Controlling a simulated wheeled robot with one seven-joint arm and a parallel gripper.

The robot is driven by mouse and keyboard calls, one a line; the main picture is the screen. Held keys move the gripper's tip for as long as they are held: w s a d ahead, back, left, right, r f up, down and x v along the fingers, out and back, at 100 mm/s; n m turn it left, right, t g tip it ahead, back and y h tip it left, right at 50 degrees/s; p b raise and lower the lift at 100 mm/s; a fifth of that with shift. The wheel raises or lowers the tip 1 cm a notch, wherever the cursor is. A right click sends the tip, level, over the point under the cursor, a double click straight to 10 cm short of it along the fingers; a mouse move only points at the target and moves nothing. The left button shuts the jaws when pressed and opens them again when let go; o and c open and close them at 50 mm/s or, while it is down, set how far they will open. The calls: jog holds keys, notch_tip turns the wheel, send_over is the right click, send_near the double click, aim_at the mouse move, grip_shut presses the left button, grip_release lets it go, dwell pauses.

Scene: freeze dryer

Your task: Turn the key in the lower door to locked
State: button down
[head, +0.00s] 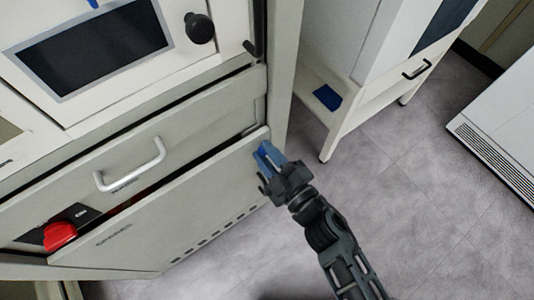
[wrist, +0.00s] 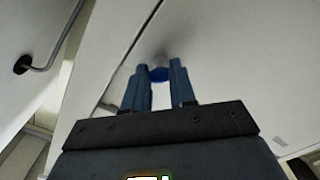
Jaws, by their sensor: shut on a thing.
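The lower door (head: 160,215) is a pale panel low on the freeze dryer, shown tilted in the head view; it also fills much of the wrist view (wrist: 225,50). My gripper (head: 263,155) is at the door's upper right corner. In the wrist view its two blue fingers (wrist: 160,82) point at the door face, with a small blue piece (wrist: 158,73) between their tips. This piece appears to be the key's head. The gripper is shut on it. The lock and the key's exact angle are hidden or too small to tell.
A white handle (head: 130,165) is on the panel above the door. A red switch (head: 60,235) is at lower left. A black knob (head: 200,28) and dark screen (head: 88,48) are higher up. A white cart (head: 340,120) stands to the right; grey floor (head: 400,190) is clear.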

jog(key=shift+n+b, duration=1.05)
jog(key=shift+n, duration=3.15)
jog(key=c, duration=0.9)
grip_release()
jog(key=v, duration=0.7)
jog(key=shift+s+d, duration=0.2)
jog(key=shift+s, duration=0.15)
